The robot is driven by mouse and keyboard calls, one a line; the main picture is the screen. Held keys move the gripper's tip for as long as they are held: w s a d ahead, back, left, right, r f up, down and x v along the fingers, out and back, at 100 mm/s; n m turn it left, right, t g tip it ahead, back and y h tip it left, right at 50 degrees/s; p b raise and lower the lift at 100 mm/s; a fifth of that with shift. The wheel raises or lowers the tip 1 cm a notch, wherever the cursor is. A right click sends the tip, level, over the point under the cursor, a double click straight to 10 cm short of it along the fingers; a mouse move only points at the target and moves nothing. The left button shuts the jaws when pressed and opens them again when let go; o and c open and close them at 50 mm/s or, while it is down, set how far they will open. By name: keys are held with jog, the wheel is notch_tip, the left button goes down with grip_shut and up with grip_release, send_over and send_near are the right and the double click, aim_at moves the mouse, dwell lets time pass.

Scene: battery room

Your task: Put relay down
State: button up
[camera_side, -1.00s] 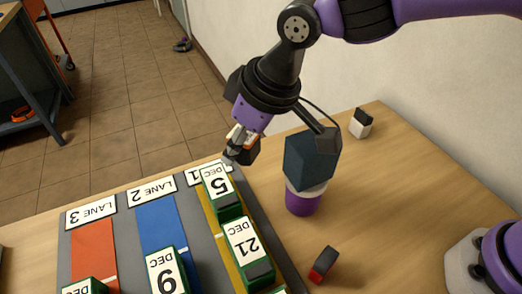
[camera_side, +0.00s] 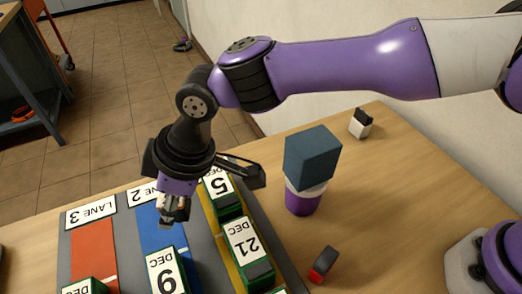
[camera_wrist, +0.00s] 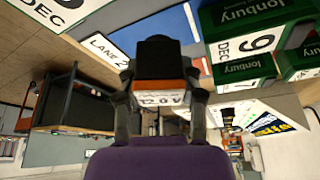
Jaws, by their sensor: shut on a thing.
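My gripper (camera_side: 173,214) is over the blue strip of lane 2 (camera_side: 160,225) in the side view, pointing down. In the wrist view my gripper (camera_wrist: 160,88) is shut on the relay (camera_wrist: 158,55), a black block with an orange part and a white label ending in "V". The relay is mostly hidden behind the fingers in the side view. I cannot tell how far it is above the board. Two similar small blocks stand on the table: a black and red one (camera_side: 322,265) and a black and white one (camera_side: 360,123).
Green boxes with date cards stand on the lane board: DEC 5 (camera_side: 220,190) and DEC 21 (camera_side: 245,245) in lane 1, DEC 9 (camera_side: 164,272) in lane 2. The red lane 3 strip (camera_side: 94,250) is mostly clear. A blue block (camera_side: 312,157) sits on a purple-and-white cup (camera_side: 303,203).

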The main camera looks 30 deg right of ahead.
aim_at(184, 226)
jog(key=shift+w+d+f, duration=0.1)
jog(key=shift+w+f, duration=0.15)
jog(key=shift+w, duration=0.15)
jog(key=shift+f, duration=2)
jog(key=shift+f, duration=0.1)
jog(key=shift+f, duration=0.4)
jog(key=o, duration=1.2)
jog(key=shift+c, duration=0.2)
